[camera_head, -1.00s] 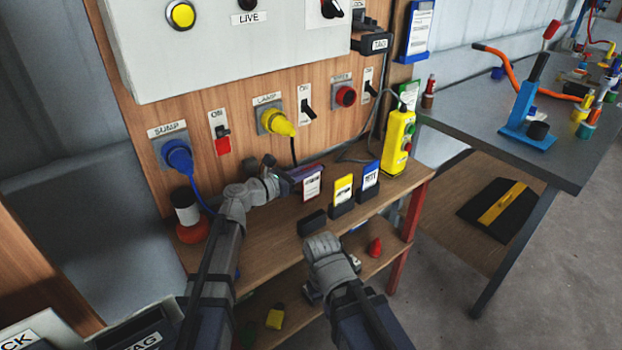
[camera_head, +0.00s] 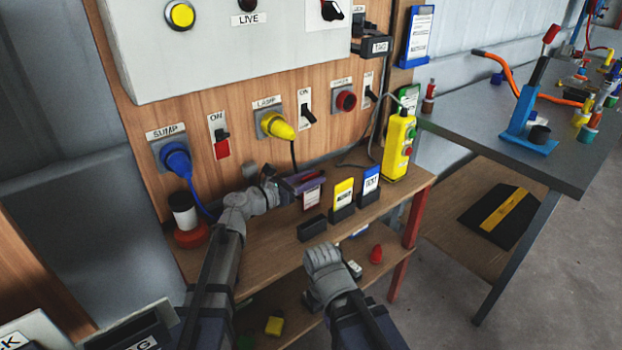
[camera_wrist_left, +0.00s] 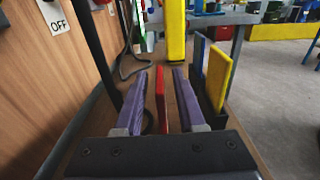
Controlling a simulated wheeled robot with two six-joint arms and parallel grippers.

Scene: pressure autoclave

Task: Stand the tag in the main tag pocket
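A red-edged tag with a white label (camera_head: 312,198) is upright over the wooden shelf, near the back panel. My left gripper (camera_head: 298,181) is at its top, with one purple finger on each side. In the left wrist view the red tag (camera_wrist_left: 161,100) stands between the fingers with gaps showing, so the gripper is open around it. An empty black pocket (camera_head: 312,229) sits on the shelf just in front of the tag. Whether the tag's foot rests on the shelf is unclear. My right arm is low at the shelf front; its fingers are hidden.
A yellow tag (camera_head: 343,190) and a blue tag (camera_head: 371,180) stand in black pockets to the right. A yellow pendant (camera_head: 397,147) stands at the shelf's right end.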

